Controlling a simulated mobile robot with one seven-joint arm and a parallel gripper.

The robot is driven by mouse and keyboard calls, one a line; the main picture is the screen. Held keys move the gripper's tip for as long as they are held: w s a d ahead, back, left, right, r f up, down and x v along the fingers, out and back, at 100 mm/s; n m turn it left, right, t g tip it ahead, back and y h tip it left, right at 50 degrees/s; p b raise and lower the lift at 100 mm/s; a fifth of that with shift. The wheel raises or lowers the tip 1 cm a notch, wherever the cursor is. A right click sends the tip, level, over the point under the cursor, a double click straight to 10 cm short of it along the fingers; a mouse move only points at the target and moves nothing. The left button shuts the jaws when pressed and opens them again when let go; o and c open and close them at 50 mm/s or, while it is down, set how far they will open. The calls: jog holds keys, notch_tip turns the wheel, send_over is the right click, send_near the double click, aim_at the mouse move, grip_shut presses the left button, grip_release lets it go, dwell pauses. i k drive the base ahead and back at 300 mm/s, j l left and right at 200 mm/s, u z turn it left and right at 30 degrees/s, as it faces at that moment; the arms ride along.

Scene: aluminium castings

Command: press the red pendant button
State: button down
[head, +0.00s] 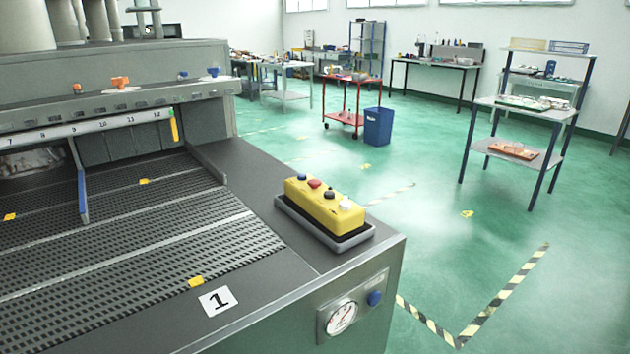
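The yellow pendant (322,207) lies in a dark grey tray (358,239) on the right end of the machine's top, in the head view. Its red button (314,183) is on the upper face, second from the far end. Another dark button and a white one sit nearer the front end. Nothing covers the red button. My gripper is not in view.
The machine bed (130,240) with its slotted surface fills the left side. A gauge (341,317) and a blue knob (375,298) are on its front face. Green floor is open to the right. A blue bin (378,126), red cart (345,105) and workbenches stand behind.

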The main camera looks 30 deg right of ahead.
aim_at(314, 183)
jog(key=z, duration=1.75)
jog(key=i+l, duration=0.3)
jog(key=i, duration=0.15)
jog(key=i+l, duration=0.25)
jog(key=i, duration=0.15)
jog(key=k+j, duration=0.1)
jog(key=j, duration=0.55)
